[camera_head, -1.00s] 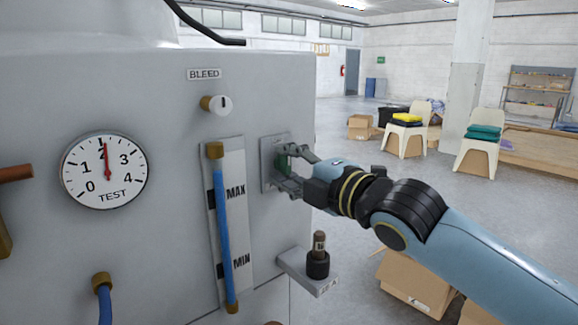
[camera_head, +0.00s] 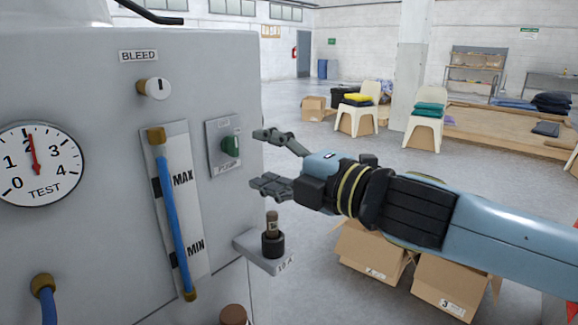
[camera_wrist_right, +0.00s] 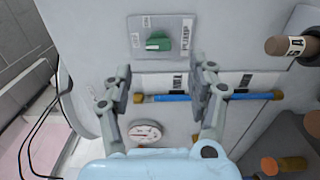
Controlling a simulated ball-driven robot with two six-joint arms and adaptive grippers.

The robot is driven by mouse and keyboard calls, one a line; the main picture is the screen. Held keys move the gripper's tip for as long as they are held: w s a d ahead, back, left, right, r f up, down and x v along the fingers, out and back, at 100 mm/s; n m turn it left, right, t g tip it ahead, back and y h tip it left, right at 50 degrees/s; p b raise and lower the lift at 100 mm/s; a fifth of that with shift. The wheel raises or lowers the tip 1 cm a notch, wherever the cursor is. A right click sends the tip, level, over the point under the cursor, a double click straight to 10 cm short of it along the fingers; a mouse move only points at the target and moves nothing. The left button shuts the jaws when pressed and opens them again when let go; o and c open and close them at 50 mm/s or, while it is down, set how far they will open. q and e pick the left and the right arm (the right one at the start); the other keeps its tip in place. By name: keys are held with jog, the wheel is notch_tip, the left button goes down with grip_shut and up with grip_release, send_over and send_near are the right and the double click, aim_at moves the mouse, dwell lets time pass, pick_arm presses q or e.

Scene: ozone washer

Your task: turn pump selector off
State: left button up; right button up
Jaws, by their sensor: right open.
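The pump selector is a green knob (camera_head: 231,148) on a small grey plate on the washer's side face, above a PUMP label. The knob looks upright in the head view. In the wrist view the green knob (camera_wrist_right: 158,41) shows a white mark, with small labels beside it too small to read. My right gripper (camera_head: 264,160) is open and empty, just right of the plate, its fingers apart and clear of the knob. In the wrist view the right gripper's fingers (camera_wrist_right: 160,82) are spread below the knob. My left gripper is not in view.
Left of the plate are the MAX/MIN level tube (camera_head: 170,212), the BLEED knob (camera_head: 155,88) and the TEST gauge (camera_head: 36,163). A bracket with a dark-based fitting (camera_head: 273,240) juts out below my right gripper. Cardboard boxes (camera_head: 452,285) stand on the floor behind my arm.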

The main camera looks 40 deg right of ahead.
jog(key=shift+s+d, duration=0.1)
jog(key=shift+s, duration=2.1)
